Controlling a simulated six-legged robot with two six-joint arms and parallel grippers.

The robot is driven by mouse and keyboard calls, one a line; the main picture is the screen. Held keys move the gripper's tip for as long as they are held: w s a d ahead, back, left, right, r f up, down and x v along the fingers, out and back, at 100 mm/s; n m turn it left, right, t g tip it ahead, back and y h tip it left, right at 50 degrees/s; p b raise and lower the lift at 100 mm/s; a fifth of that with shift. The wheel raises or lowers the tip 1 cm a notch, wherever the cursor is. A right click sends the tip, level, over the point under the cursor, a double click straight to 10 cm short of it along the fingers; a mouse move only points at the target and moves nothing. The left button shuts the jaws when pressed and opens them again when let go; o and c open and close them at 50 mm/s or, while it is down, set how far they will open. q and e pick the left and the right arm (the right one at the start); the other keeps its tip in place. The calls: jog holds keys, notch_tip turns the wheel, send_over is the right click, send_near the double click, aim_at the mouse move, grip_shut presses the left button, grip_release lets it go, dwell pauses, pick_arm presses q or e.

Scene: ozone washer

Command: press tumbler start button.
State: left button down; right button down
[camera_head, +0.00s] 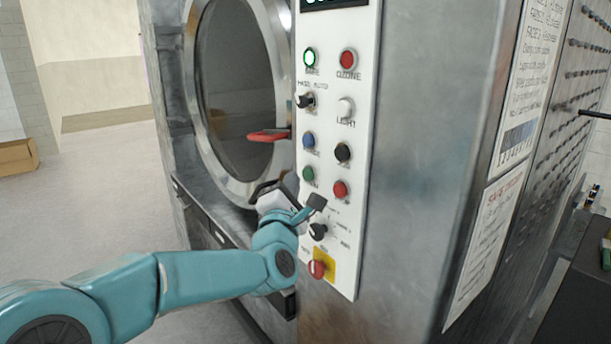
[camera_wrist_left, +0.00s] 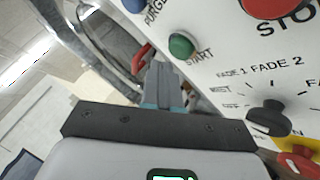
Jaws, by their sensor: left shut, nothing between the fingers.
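The green START button (camera_head: 308,174) is on the white control panel (camera_head: 345,110) of the tumbler, left of a red button (camera_head: 340,190). In the left wrist view, the green START button (camera_wrist_left: 181,45) stands out from the panel with its label beside it. My left gripper (camera_head: 316,202) is shut and empty, close to the panel and just below the button in the head view. In the left wrist view, its fingertips (camera_wrist_left: 158,68) are just below and left of the button. I cannot tell whether they touch the panel. My right gripper is not in view.
A dark selector knob (camera_head: 318,231) and a red emergency knob on a yellow plate (camera_head: 317,269) are below. Blue (camera_head: 309,139) and black (camera_head: 342,152) controls are above. The round door (camera_head: 240,90) with a red handle (camera_head: 268,135) is left. Open floor lies farther left.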

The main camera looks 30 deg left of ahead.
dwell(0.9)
pick_arm(q)
jog(key=shift+w+d+b, duration=0.2)
jog(key=shift+w+b, duration=0.2)
